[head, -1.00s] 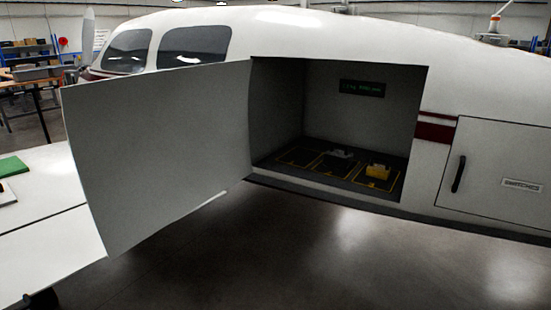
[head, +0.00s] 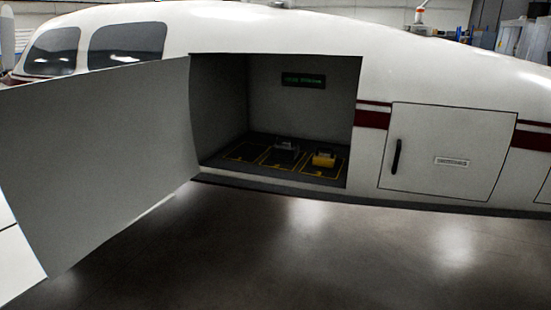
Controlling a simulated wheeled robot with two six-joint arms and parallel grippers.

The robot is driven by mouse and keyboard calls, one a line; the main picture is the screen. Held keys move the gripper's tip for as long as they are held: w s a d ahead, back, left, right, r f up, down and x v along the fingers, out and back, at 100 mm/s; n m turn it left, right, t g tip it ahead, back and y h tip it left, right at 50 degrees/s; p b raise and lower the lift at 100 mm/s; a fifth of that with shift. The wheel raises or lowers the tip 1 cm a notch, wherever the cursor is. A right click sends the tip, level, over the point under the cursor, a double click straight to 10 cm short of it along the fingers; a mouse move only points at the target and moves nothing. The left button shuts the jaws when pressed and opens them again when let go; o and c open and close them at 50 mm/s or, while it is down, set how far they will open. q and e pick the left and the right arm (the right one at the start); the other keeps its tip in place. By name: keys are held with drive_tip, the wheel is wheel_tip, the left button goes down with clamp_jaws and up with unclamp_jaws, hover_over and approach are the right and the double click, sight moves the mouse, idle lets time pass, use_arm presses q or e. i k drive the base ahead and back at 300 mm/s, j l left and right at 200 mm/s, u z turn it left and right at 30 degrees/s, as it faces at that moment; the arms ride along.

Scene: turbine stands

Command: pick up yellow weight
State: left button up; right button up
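The yellow weight (head: 323,160) sits on the floor of the open compartment in the side of a white aircraft. It is at the right end of the compartment, within a yellow-outlined area. A grey weight (head: 286,147) sits to its left on the same floor. Neither of my grippers shows in the head view.
The open compartment door (head: 100,165) swings out to the left of the opening. A shut hatch (head: 445,150) with a black handle is to the right. A small dark display with green text (head: 303,80) is on the compartment's back wall. The floor (head: 300,255) in front is clear.

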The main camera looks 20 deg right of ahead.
sight(320, 160)
drive_tip(key=i+z, duration=0.35)
drive_tip(key=i, duration=0.65)
